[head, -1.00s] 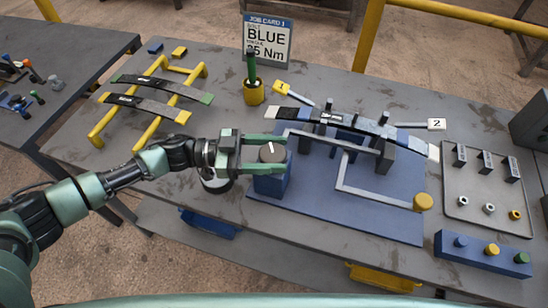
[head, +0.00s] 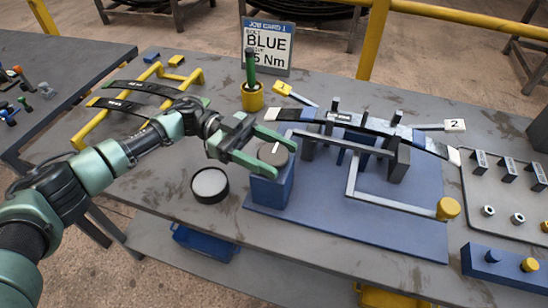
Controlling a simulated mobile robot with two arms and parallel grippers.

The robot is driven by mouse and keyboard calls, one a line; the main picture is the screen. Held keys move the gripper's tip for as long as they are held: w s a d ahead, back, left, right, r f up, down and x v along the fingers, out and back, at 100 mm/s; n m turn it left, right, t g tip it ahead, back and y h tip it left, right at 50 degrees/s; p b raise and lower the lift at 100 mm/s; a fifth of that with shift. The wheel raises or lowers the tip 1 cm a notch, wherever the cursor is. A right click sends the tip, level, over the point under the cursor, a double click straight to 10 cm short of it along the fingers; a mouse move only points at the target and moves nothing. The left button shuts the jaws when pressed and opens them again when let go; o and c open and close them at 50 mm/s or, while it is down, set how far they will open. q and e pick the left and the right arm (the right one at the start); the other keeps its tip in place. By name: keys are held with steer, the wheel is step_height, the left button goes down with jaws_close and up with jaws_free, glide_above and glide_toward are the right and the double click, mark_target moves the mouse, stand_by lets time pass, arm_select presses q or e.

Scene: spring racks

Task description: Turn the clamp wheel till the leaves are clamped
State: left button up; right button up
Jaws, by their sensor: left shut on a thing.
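The clamp wheel (head: 272,158) is a dark round knob with a white mark, on top of a blue block (head: 272,190) at the left end of the blue base plate (head: 350,230). My left gripper (head: 275,152) is shut on the wheel, one finger on each side of it. The stack of dark, slightly bowed leaves (head: 360,130) lies across the fixture, between upright posts. A grey clamp frame (head: 398,165) stands at the stack. Whether it presses on the leaves cannot be told. My right gripper is not in view.
A job card (head: 268,48) reads BLUE and what looks like 35 Nm. A yellow cup (head: 252,98) with a green-handled tool stands behind my gripper. A yellow-ended grey bar (head: 448,208) juts at right. A round dish (head: 209,185) sits left of the block. Yellow racks (head: 190,80) hold other leaves.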

mark_target(259, 149)
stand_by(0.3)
arm_select(q)
steer(key=o, duration=1.4)
steer(key=shift+c, duration=0.2)
steer(key=shift+w+a+f, duration=0.1)
steer(key=shift+w+a, duration=0.15)
steer(key=shift+a, duration=0.05)
steer(key=b+v, duration=0.2)
steer(key=v, duration=0.4)
steer(key=shift+a+b, duration=0.15)
steer(key=shift+b, duration=0.2)
steer(key=shift+w+a, duration=0.2)
steer(key=shift+a, duration=0.1)
